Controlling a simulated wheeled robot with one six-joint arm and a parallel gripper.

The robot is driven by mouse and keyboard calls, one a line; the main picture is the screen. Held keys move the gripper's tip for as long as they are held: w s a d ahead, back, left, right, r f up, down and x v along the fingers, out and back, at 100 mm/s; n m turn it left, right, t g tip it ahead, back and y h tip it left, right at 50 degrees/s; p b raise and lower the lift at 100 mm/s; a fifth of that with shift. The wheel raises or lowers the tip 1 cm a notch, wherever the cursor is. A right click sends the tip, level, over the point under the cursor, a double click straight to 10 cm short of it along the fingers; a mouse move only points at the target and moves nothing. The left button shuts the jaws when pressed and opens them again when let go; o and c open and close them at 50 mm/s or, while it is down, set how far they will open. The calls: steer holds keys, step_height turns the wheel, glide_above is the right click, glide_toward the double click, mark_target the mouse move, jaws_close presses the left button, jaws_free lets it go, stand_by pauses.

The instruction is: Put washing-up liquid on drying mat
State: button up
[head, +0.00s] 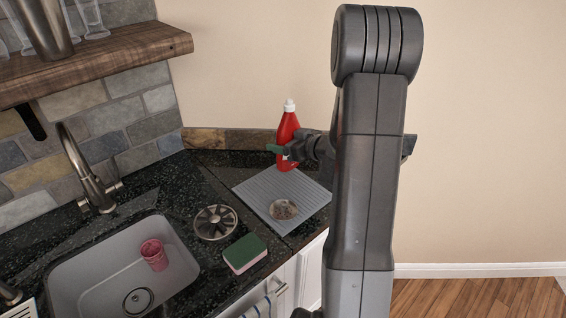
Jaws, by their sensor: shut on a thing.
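The washing-up liquid (288,128) is a red bottle with a white cap. It stands about upright over the back part of the drying mat. My gripper (283,151) is shut on the bottle at its lower half, reaching in from the right. The drying mat (262,190) is a grey ribbed sheet on the dark counter, right of the sink. The bottle's base shows just below the gripper; I cannot tell whether it touches the mat or hangs slightly above it. My arm hides the area to the right of the mat.
A round, patterned disc (284,209) lies on the mat's front part. A green and pink sponge (245,253) and a metal strainer (215,222) lie left of the mat. The sink (85,285) holds a pink cup (154,254). A wooden shelf (110,58) juts out above.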

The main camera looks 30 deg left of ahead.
steer(key=shift+f, duration=2.65)
steer(key=shift+f, duration=0.15)
steer(key=o, duration=1.4)
steer(key=shift+r+p, duration=0.25)
steer(key=shift+p, duration=0.05)
steer(key=b+v, duration=0.1)
steer(key=v, duration=1.1)
steer(key=shift+s+f+b, duration=0.1)
steer(key=shift+b, duration=0.3)
steer(key=shift+f, duration=0.1)
